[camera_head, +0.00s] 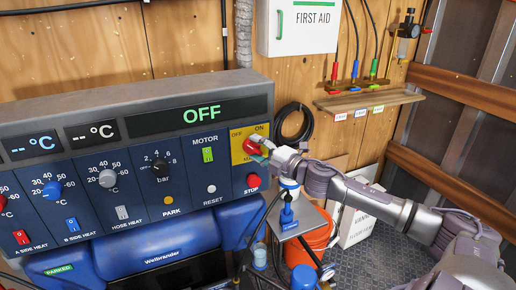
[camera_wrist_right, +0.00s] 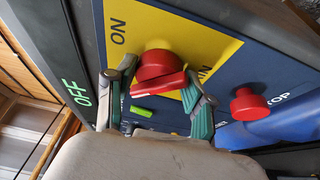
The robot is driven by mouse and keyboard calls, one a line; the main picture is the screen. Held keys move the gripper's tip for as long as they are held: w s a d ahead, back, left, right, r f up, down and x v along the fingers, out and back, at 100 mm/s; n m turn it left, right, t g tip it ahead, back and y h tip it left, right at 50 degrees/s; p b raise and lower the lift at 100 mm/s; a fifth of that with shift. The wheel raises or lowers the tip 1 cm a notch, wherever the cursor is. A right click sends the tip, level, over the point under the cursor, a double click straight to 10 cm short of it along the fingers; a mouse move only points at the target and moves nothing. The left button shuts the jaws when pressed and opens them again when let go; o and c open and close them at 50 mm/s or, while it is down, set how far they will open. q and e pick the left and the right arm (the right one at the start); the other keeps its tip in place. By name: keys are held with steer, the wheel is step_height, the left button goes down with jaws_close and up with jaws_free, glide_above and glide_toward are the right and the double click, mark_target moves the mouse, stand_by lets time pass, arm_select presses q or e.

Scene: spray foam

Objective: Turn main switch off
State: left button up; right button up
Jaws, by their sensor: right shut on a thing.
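The main switch is a red rotary knob (camera_head: 251,147) on a yellow plate (camera_head: 238,156) at the right end of the control panel. The plate is marked OFF at left and ON at right. My right gripper (camera_head: 261,147) is at the knob, its arm coming in from the right. In the right wrist view, the two fingers (camera_wrist_right: 158,88) stand on either side of the red knob (camera_wrist_right: 155,66) and are shut on its handle bar. A small white mark shows on the bar's left end. The OFF label is hidden there. My left gripper is out of view.
The panel display (camera_head: 202,112) reads OFF in green. A red stop button (camera_head: 253,181) sits just below the yellow plate. A green motor switch (camera_head: 207,154) is to its left. An orange bucket (camera_head: 314,236) stands below the arm. A black hose coil (camera_head: 293,122) hangs behind.

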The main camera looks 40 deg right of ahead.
steer(key=shift+r, duration=0.1)
steer(key=o, duration=1.1)
steer(key=shift+o, duration=0.2)
steer(key=shift+s+d+f, duration=0.1)
steer(key=shift+s+f, duration=0.1)
steer(key=shift+s, duration=0.55)
steer(key=s+d, duration=0.1)
steer(key=s, duration=0.9)
steer(key=shift+s+r, duration=0.2)
steer(key=shift+s, duration=0.05)
steer(key=shift+d, duration=0.15)
